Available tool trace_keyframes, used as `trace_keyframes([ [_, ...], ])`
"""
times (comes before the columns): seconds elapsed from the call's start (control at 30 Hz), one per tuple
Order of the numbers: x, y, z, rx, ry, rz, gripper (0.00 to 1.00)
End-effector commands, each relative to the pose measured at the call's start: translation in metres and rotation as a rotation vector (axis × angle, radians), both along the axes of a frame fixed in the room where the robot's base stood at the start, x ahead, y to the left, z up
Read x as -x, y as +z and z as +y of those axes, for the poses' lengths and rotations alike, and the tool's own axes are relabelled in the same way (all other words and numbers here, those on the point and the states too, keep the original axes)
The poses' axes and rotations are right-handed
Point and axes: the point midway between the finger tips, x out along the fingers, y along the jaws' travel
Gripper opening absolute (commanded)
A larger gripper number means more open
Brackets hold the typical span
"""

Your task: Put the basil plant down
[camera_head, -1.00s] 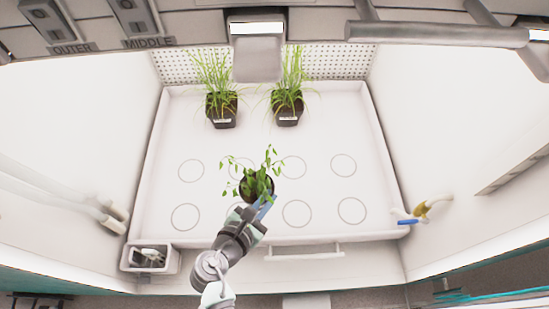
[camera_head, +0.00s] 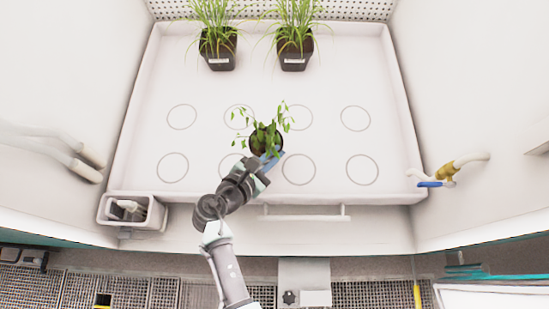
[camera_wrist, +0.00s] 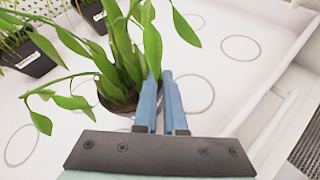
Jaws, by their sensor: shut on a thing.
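The basil plant (camera_head: 265,140), leafy green in a dark round pot, is in the middle of the head view, over the white tray (camera_head: 320,80) among its printed circles. My gripper (camera_head: 270,158) reaches in from the front and is shut on the pot's near side. In the wrist view the basil plant (camera_wrist: 120,60) stands just beyond the blue fingers of my gripper (camera_wrist: 164,95), and leaves hide part of the pot. I cannot tell whether the pot touches the tray floor.
Two grassy plants in black square pots, one left (camera_head: 219,50) and one right (camera_head: 294,52), stand at the tray's back. Empty circles lie left and right of the basil. A small box (camera_head: 132,212) is at the front left, a brass tap (camera_head: 447,172) at the right.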

Motion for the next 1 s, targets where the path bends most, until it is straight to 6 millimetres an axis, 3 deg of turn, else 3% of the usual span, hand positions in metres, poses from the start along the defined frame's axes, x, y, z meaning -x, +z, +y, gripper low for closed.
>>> trace_keyframes([
  [0.13, 0.000, -0.026, 0.000, 0.001, 0.000, 0.001, 0.00],
  [0.53, 0.000, -0.029, 0.000, 0.001, 0.000, -0.001, 0.00],
  [0.57, 0.000, -0.029, 0.000, 0.001, 0.000, 0.001, 0.11],
  [0.7, 0.000, -0.029, 0.000, 0.001, 0.000, 0.001, 0.37],
  [1.0, 0.000, -0.028, 0.000, 0.000, -0.001, 0.000, 0.39],
])
